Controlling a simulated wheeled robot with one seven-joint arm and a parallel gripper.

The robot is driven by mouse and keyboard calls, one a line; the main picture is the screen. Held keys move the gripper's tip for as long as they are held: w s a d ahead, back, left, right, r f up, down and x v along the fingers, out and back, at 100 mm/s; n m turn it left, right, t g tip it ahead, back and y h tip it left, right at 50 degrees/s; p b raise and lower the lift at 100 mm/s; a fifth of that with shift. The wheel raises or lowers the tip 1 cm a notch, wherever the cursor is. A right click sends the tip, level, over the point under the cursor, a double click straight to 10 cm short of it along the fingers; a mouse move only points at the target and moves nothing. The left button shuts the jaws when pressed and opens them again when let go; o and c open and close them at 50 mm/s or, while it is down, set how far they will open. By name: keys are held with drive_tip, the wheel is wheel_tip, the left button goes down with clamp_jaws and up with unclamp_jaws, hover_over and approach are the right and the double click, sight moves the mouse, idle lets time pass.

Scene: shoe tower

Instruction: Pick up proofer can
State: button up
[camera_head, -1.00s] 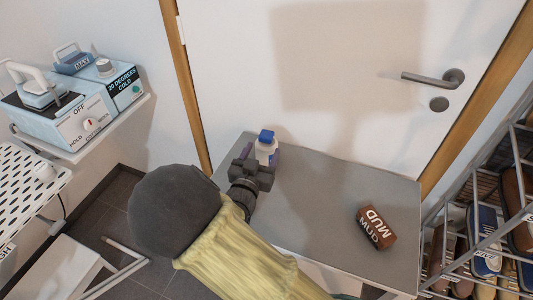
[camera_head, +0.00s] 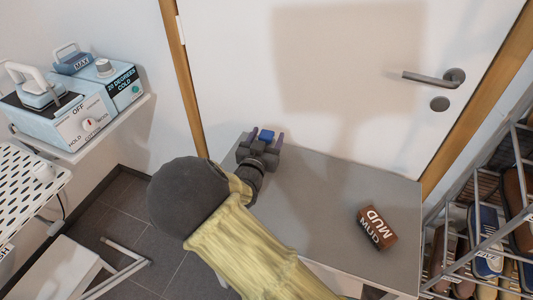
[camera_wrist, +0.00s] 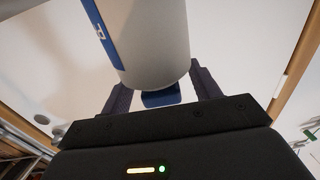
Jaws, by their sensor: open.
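The proofer can is a white cylinder with a blue cap. In the head view only its blue cap (camera_head: 267,135) shows clearly, and my gripper hides most of the body. It stands on the grey bench top (camera_head: 318,215), near the wall. My gripper (camera_head: 266,138) is open, with one finger on each side of the cap. In the wrist view the can's white body with a blue label (camera_wrist: 155,40) looms large and appears upside down. The blue cap lies between the two fingers (camera_wrist: 163,88). I cannot tell whether the fingers touch the can.
A brown box marked MUD (camera_head: 376,228) lies on the right of the bench top. A white door with a handle (camera_head: 433,77) stands behind. A wire shoe rack (camera_head: 485,245) is at right, and light blue machines (camera_head: 82,122) sit on a shelf at left. The bench middle is clear.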

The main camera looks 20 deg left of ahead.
idle(0.4)
clamp_jaws()
drive_tip(key=shift+r, duration=0.1)
wheel_tip(320, 180, up, 10)
drive_tip(key=shift+f+p, duration=0.1)
drive_tip(key=shift+p, duration=0.85)
